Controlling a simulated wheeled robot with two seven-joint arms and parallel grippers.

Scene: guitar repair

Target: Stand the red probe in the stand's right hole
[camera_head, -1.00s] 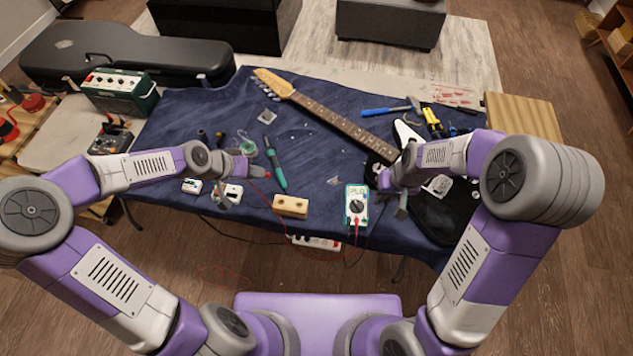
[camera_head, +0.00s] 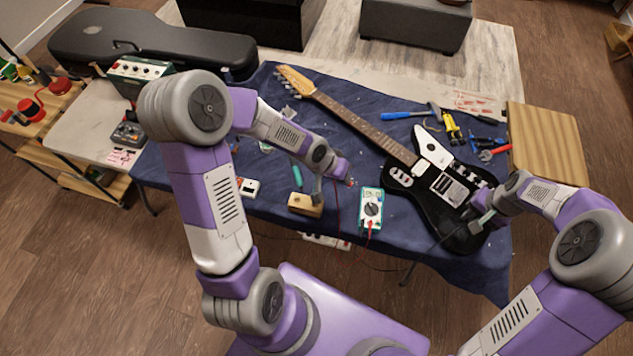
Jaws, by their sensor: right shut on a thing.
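The stand (camera_head: 302,208), a small light wooden block, lies near the table's front edge, left of the green and white multimeter (camera_head: 371,208). My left gripper (camera_head: 318,194) is at the stand's right end, covering part of it and its holes. A small red bit (camera_head: 350,182) shows beside this gripper; I cannot tell whether it is the red probe. The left fingers are too small to read as open or shut. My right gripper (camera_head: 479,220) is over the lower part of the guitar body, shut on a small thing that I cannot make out.
The black guitar (camera_head: 437,200) lies across the blue cloth (camera_head: 235,215). Pliers (camera_head: 452,127) and other tools lie at the back right, beside a wooden board (camera_head: 545,145). Leads hang at the table's front edge. A white box (camera_head: 248,187) is left of the stand.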

